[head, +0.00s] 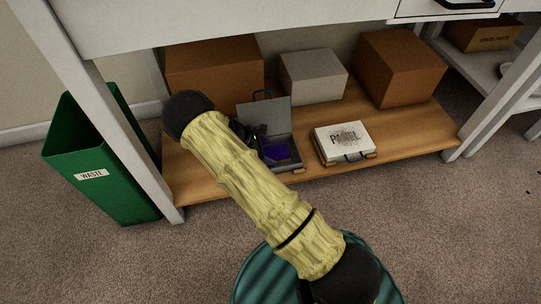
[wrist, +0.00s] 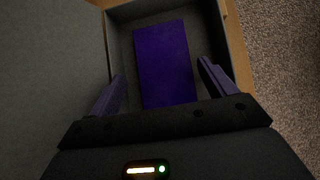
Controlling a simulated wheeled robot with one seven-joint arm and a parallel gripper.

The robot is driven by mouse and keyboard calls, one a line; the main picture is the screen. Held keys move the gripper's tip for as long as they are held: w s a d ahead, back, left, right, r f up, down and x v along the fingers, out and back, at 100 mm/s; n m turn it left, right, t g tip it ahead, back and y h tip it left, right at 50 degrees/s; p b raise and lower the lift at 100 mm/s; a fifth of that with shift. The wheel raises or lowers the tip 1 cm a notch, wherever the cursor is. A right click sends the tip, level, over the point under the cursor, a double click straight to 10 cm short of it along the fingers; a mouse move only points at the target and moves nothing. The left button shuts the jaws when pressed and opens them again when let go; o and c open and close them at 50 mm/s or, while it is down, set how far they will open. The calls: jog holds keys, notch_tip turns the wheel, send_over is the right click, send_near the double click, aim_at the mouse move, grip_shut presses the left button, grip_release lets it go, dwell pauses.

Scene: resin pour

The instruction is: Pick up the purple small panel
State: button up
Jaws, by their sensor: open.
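The purple small panel (wrist: 163,62) lies flat in an open grey case in the wrist view. In the head view the panel (head: 277,153) shows as a small purple patch in the case (head: 292,138), whose lid (head: 266,117) stands up at the back. My gripper (wrist: 162,84) is open, with one finger on each side of the panel's near part and gaps visible between. I cannot tell how far above the panel the fingers are. In the head view my arm hides the left part of the case and most of the gripper.
The case stands on a wooden lower shelf (head: 410,143) under a white table. A closed white case labelled PANEL (head: 344,138) is to its right. Cardboard boxes (head: 400,68) and a grey box (head: 313,77) stand behind. A green waste bin (head: 100,150) is at left.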

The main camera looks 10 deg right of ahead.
aim_at(268, 154)
jog(key=shift+s+d+f, duration=0.55)
jog(key=shift+f, duration=0.25)
jog(key=c, duration=1.1)
jog(key=shift+w+a+r, duration=0.1)
jog(key=shift+a, duration=0.15)
jog(key=shift+a, duration=0.15)
notch_tip(268, 154, up, 10)
jog(key=p, duration=0.7)
jog(key=shift+w+r, duration=0.15)
jog(key=shift+r, duration=0.1)
